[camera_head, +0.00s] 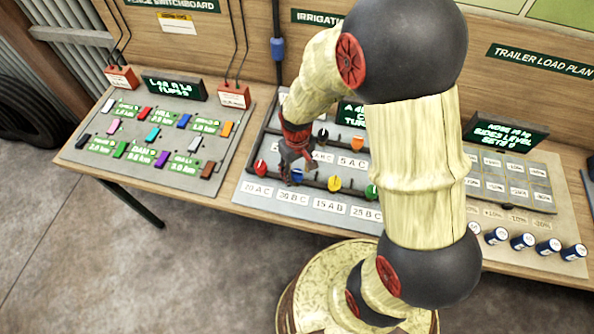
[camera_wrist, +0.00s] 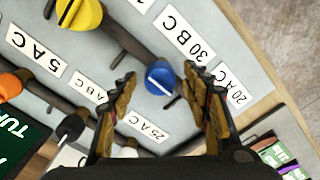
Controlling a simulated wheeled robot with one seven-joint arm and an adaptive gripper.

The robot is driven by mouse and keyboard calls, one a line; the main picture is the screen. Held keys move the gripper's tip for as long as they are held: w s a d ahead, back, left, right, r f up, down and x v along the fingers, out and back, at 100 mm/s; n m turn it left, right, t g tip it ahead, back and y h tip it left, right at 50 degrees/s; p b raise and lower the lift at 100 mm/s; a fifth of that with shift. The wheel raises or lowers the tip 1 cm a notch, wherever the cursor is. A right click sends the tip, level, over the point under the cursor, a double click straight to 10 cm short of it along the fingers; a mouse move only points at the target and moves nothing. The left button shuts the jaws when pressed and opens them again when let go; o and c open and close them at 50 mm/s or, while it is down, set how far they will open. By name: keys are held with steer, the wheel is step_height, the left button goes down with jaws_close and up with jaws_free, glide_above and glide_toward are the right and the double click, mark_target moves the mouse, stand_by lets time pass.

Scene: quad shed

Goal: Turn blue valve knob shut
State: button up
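The blue valve knob (camera_wrist: 160,77) is round with a pale stripe across its top. In the wrist view the stripe slants down to the right, roughly along the dark pipe (camera_wrist: 122,38). My gripper (camera_wrist: 159,74) is open, with one finger on each side of the knob and a gap to each. In the head view my gripper (camera_head: 291,168) points down over the board, and the blue knob (camera_head: 297,176) shows only partly behind the fingers. The label "30 B C" (camera_wrist: 185,36) lies beside the knob.
A red knob (camera_head: 260,168) is close on the left and a yellow knob (camera_head: 335,184) on the right; a green knob (camera_head: 371,191) is farther right. Black (camera_head: 322,135) and orange (camera_head: 357,144) knobs stand behind. A switchboard panel (camera_head: 225,172) is left, a trailer load board right.

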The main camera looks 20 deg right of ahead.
steer(key=shift+c, duration=1.3)
steer(key=c, duration=0.7)
steer(key=shift+c, duration=0.6)
steer(key=shift+m, duration=0.4)
steer(key=m+p, duration=0.1)
steer(key=m, duration=0.2)
steer(key=shift+m, duration=0.3)
steer(key=m+p, duration=0.1)
steer(key=m, duration=0.3)
steer(key=shift+m, duration=0.3)
steer(key=m+p, duration=0.1)
steer(key=m, duration=0.3)
steer(key=shift+m, duration=0.3)
steer(key=m+p, duration=0.1)
steer(key=m, duration=0.3)
steer(key=shift+m, duration=0.3)
